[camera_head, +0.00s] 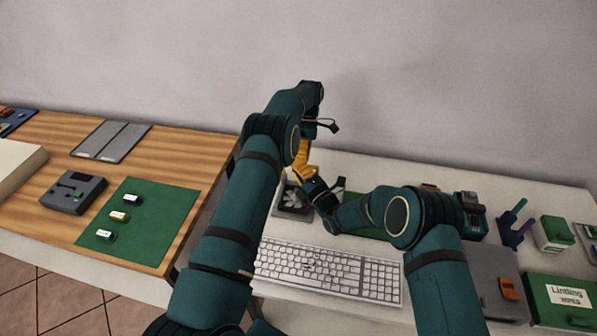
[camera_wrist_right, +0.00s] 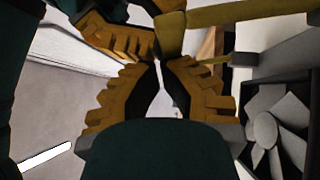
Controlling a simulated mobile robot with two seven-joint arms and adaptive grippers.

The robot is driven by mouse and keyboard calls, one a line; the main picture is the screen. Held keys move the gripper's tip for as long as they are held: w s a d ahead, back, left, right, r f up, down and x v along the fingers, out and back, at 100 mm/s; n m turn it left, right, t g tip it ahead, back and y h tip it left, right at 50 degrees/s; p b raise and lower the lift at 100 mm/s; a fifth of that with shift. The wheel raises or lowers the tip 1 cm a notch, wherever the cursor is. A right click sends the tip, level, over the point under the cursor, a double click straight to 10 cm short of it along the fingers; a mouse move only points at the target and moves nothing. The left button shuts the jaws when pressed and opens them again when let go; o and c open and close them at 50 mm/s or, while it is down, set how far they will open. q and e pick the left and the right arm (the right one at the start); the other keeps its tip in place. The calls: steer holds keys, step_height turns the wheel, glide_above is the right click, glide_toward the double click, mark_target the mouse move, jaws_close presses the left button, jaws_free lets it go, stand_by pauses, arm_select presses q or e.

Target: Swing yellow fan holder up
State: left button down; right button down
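The yellow fan holder (camera_wrist_right: 245,12) shows in the right wrist view as an olive-yellow bar along the top, with a short post at its left end. The grey fan (camera_wrist_right: 265,130) is at the right there, and on the table in the head view (camera_head: 293,199). My right gripper (camera_wrist_right: 160,64) has its ridged orange fingers drawn together, tips at the post's lower end; I cannot tell if they pinch it. My left arm reaches across to the back; its gripper (camera_head: 303,165) is largely hidden. Another ridged orange finger (camera_wrist_right: 115,35) shows at upper left of the wrist view.
A white keyboard (camera_head: 325,270) lies in front of the fan between my arms. A green box (camera_head: 563,300), an orange-marked grey case (camera_head: 495,280) and small tools are at right. A wooden table (camera_head: 165,150) with a green mat (camera_head: 150,222) stands at left.

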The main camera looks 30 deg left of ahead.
arm_select(q)
steer(key=c, duration=1.1)
jaws_free()
steer(key=shift+s+f, duration=0.1)
steer(key=shift+f, duration=0.55)
steer(key=shift+o, duration=0.2)
